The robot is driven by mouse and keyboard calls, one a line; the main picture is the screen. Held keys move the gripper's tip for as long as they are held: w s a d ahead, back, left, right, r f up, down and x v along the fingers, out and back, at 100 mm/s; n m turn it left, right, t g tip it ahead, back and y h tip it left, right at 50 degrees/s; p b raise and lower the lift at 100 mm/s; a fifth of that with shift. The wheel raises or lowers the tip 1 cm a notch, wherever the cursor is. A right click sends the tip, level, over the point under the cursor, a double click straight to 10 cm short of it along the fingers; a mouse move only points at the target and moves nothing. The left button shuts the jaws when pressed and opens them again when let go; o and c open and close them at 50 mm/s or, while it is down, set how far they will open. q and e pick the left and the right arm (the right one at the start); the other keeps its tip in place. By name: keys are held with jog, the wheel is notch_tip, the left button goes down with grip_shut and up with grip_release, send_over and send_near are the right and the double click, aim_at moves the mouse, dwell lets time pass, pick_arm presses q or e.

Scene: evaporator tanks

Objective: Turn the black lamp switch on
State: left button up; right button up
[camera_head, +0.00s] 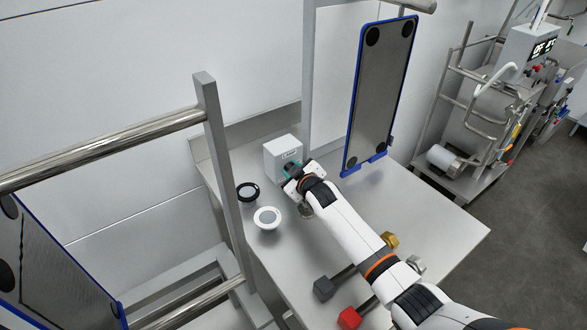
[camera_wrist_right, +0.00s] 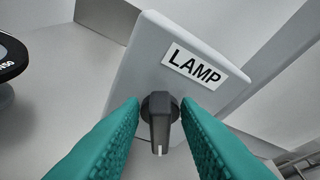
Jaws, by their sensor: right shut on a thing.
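The black lamp switch (camera_wrist_right: 160,120) is a rotary knob on the front of a light grey box (camera_wrist_right: 165,60) labelled LAMP. Its handle points downward in the right wrist view, with a white mark at its lower end. In the head view the box (camera_head: 284,155) stands at the back of the steel table, and my gripper hides the knob. My right gripper (camera_head: 292,174) is at the front of the box. Its teal fingers (camera_wrist_right: 161,104) lie on both sides of the knob and are shut on it. My left gripper is not in view.
A black-rimmed disc (camera_head: 247,195) and a white-rimmed disc (camera_head: 267,218) lie left of my right gripper. Mallets with grey (camera_head: 323,288) and red (camera_head: 350,318) heads lie near the front edge. A blue-framed panel (camera_head: 380,90) stands right of the box. The table's right side (camera_head: 440,228) is clear.

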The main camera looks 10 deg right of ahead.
jog(key=shift+a+f+n, duration=0.1)
jog(key=shift+f+n, duration=0.05)
jog(key=shift+n, duration=0.25)
dwell(0.3)
jog(key=o, duration=0.6)
jog(key=shift+s, duration=0.2)
jog(key=v, duration=1.1)
jog(key=shift+s, duration=0.4)
jog(key=shift+o, duration=0.3)
